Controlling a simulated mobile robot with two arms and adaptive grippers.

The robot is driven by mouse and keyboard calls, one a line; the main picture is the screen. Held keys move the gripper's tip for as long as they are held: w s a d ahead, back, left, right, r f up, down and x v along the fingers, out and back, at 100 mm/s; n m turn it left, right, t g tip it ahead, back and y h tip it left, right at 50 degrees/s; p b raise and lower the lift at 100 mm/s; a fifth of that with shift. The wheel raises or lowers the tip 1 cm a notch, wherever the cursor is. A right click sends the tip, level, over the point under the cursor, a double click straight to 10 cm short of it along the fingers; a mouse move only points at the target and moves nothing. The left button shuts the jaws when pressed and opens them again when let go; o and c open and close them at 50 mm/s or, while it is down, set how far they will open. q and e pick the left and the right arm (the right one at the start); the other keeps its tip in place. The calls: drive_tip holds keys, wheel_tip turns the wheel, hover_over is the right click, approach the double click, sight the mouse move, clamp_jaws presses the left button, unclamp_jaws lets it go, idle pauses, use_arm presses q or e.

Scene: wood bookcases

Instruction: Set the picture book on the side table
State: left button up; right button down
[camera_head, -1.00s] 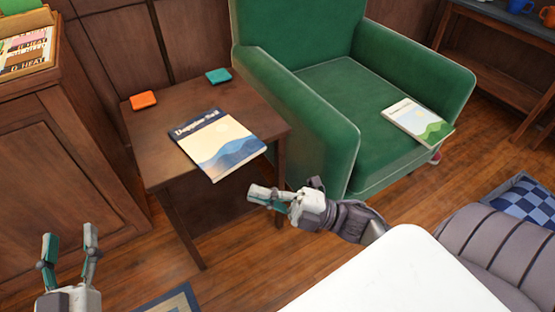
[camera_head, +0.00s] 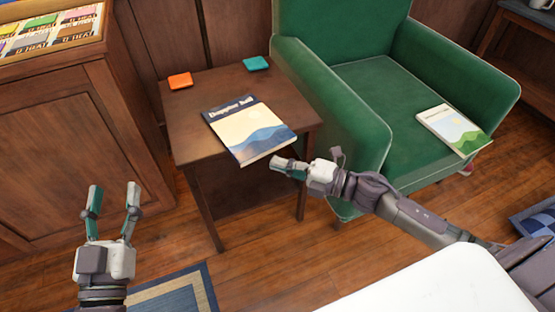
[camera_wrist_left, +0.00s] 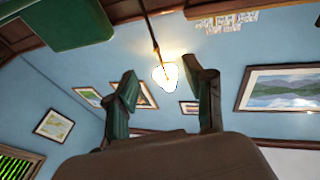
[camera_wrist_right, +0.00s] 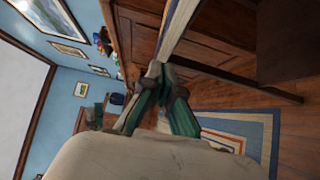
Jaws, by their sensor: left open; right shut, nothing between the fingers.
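A book with a dark-blue title band and blue hills on its cover (camera_head: 246,128) lies flat on the brown wooden side table (camera_head: 187,130), its near edge reaching the table's front edge. Which one is the picture book, I cannot tell for sure. My right gripper (camera_head: 277,163) is shut and empty, close beside the first book's near right edge; whether it touches is unclear. Its closed fingers also show in the right wrist view (camera_wrist_right: 155,70). My left gripper (camera_head: 114,187) is open and empty, left of the table.
An orange coaster (camera_head: 180,81) and a teal coaster (camera_head: 256,63) lie at the table's back. The green armchair (camera_head: 352,130) stands close to the table's right. A wooden cabinet with sleeves in its top (camera_head: 80,140) stands left. A bordered rug (camera_head: 170,293) lies in front.

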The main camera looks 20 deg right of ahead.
sight(273, 150)
use_arm(q)
drive_tip(key=shift+s+d+r+t+h, duration=0.1)
drive_tip(key=shift+s+r+t+h, duration=0.1)
drive_tip(key=shift+r+t, duration=0.3)
drive_tip(key=shift+s+r+t+h, duration=0.15)
drive_tip(key=shift+r+t+h, duration=0.05)
drive_tip(key=shift+r, duration=0.5)
use_arm(e)
drive_tip(key=shift+w, duration=1.15)
drive_tip(key=w, duration=0.2)
drive_tip(key=shift+w+r, duration=0.1)
drive_tip(key=shift+w, duration=0.2)
drive_tip(key=shift+w+a, duration=0.1)
drive_tip(key=shift+w, duration=0.2)
use_arm(q)
drive_tip(key=shift+w+f+y, duration=0.2)
drive_tip(key=shift+f+y, duration=0.1)
drive_tip(key=shift+f, duration=0.25)
drive_tip(key=shift+g, duration=0.3)
